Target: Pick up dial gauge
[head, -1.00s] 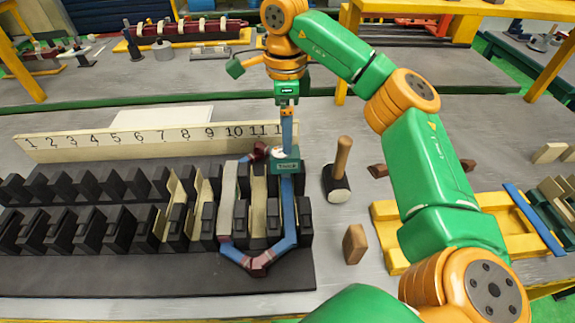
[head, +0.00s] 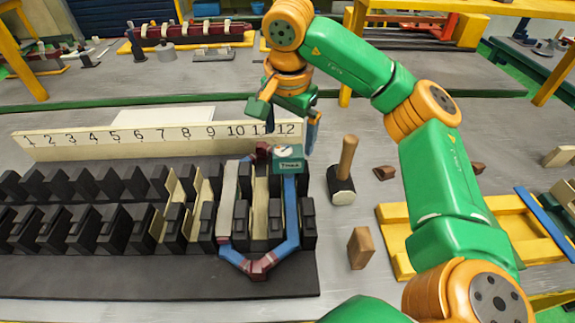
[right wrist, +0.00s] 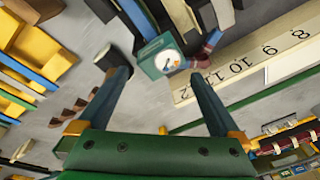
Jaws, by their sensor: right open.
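The dial gauge (head: 289,160) is a small green box with a round white dial. It rests on the blue and dark red coil (head: 291,222) at the right end of the black slotted stator (head: 160,277). My right gripper (head: 291,127) is open and empty, above and behind the gauge. In the right wrist view the gauge (right wrist: 160,58) shows its dial beyond and between the two spread fingers (right wrist: 160,84), apart from both. My left gripper is not in view.
A numbered ruler board (head: 150,141) stands behind the stator. A mallet (head: 343,172) stands right of the gauge, with a brown wooden block (head: 361,248) in front of it. A yellow frame (head: 395,236) lies farther right. Bare grey table shows between these.

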